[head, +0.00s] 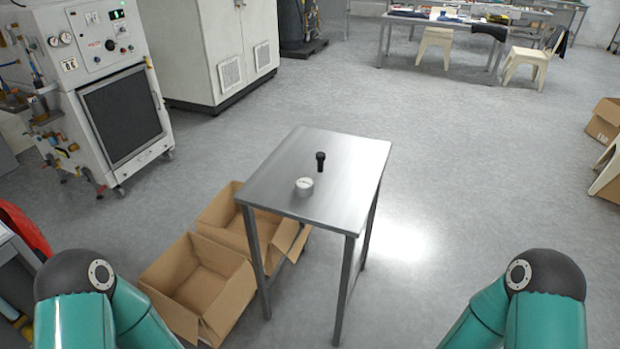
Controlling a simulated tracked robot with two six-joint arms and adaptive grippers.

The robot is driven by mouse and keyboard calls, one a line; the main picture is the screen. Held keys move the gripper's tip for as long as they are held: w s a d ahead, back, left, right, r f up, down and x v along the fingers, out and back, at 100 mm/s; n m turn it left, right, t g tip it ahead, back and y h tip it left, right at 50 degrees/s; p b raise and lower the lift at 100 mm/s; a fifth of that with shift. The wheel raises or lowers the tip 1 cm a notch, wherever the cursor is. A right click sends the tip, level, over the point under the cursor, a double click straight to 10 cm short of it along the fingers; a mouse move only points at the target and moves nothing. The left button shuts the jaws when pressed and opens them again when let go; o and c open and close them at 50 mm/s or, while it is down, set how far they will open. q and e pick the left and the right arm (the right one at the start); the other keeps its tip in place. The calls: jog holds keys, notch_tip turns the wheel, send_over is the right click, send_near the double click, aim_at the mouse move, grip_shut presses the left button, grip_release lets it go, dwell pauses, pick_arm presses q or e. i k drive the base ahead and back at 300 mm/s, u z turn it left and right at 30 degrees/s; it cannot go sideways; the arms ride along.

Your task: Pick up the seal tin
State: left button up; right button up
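A small round white tin (304,187), which looks like the seal tin, sits on a steel table (347,157) in the middle of the head view. It has a pale lid with a dark mark, too small to read. A black bolt-like object (320,161) stands upright behind it and slightly to the right, apart from it. My two teal arms show at the lower left and lower right edges. Neither gripper is in view.
Two open cardboard boxes (192,268) stand on the floor left of and partly under the table. A washer machine (122,108) and a grey cabinet (205,58) stand at the upper left. The floor right of the table is clear.

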aim_at(304, 187)
jog(key=u, duration=0.05)
jog(key=i, duration=0.6)
jog(key=u, duration=0.65)
jog(key=i, duration=0.45)
jog(key=u, duration=0.2)
